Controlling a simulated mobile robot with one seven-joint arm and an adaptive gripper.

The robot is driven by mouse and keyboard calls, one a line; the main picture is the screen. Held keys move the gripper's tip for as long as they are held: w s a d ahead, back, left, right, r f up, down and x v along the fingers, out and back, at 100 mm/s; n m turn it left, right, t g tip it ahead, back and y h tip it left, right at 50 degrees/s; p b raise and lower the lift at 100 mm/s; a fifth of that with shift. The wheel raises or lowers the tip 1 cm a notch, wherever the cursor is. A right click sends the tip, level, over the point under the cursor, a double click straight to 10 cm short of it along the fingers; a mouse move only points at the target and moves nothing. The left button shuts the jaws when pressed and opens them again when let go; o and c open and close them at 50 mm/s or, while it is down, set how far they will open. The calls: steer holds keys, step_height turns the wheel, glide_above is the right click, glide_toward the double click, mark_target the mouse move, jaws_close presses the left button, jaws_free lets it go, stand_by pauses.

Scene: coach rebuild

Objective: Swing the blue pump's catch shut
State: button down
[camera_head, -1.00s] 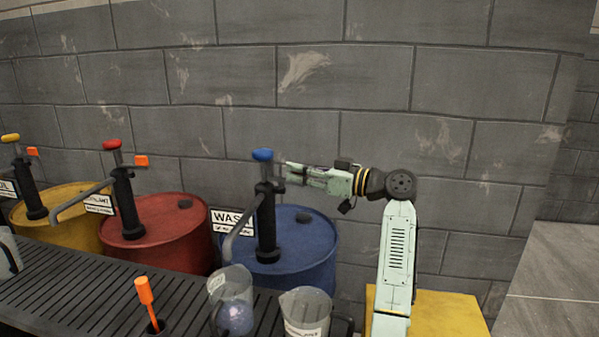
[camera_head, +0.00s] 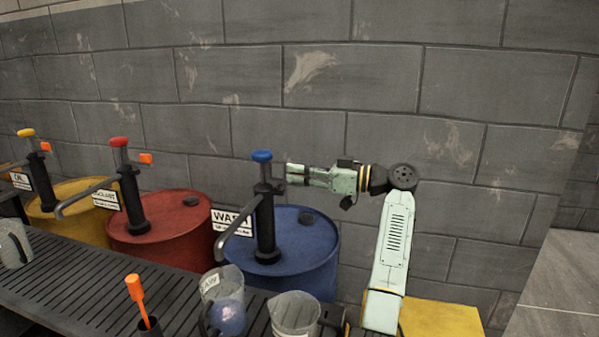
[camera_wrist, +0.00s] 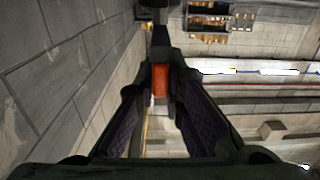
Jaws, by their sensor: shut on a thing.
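The blue pump (camera_head: 264,220) stands upright on the blue drum (camera_head: 312,262), with a blue knob (camera_head: 262,156) on top. My gripper (camera_head: 288,174) reaches in from the right, its tips close beside the pump's head, just below the knob. In the wrist view an orange piece, seemingly the pump's catch (camera_wrist: 160,82), sits between my fingers. My gripper is shut on it. The fingers hide this catch in the head view, so its angle cannot be told there.
The red pump (camera_head: 130,200) and yellow pump (camera_head: 40,180), each with an orange catch, stand at the left. Jugs and an orange-handled tool (camera_head: 136,290) stand on the slatted bench (camera_head: 70,275) in front. A block wall (camera_head: 400,90) rises behind.

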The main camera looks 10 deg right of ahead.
stand_by(0.5)
steer(key=c, duration=1.7)
jaws_free()
steer(key=v, duration=1.2)
